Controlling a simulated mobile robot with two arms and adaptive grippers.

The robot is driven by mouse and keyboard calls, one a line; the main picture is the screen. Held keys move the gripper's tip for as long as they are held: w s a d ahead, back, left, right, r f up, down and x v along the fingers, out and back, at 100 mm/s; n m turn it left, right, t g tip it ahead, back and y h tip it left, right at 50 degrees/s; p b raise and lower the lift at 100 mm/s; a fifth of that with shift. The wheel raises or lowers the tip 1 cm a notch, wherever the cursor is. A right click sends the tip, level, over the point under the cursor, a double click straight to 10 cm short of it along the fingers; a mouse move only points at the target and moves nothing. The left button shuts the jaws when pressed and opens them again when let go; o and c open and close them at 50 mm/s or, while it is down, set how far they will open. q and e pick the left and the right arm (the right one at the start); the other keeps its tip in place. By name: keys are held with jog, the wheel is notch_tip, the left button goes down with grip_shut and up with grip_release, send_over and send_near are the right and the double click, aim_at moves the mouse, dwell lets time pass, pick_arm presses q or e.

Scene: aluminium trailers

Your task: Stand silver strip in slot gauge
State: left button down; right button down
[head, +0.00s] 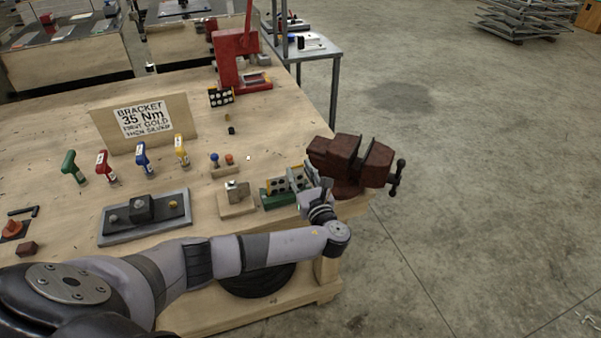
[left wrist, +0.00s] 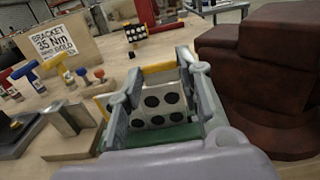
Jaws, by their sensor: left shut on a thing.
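My left gripper (head: 316,190) is at the bench's right edge, beside a green base (head: 279,199) with upright plates that have black holes. In the left wrist view a silver strip with dark round holes (left wrist: 157,108) stands between the fingers (left wrist: 158,88), which are shut on it. A yellow edge shows above the strip, and the green base (left wrist: 165,136) lies below it. I cannot tell whether the strip touches the base. A grey metal block on a wooden base (head: 236,205), possibly the slot gauge, stands to the left. It also shows in the left wrist view (left wrist: 72,118).
A dark red vise (head: 345,163) stands close right of my gripper. Small coloured knobs (head: 221,160), upright coloured tools (head: 143,155), a grey fixture plate (head: 145,222), a sign board (head: 143,122) and a red press (head: 236,58) share the bench. The middle back is mostly clear.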

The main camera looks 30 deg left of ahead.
pick_arm(q)
jog(key=shift+f+b, duration=0.55)
jog(key=shift+f, duration=0.35)
jog(key=c, duration=1.1)
grip_release()
jog(key=shift+o, duration=0.2)
jog(key=shift+s+d, duration=0.1)
jog(key=v, duration=1.1)
jog(key=shift+s+d, duration=0.25)
jog(key=shift+d, duration=0.05)
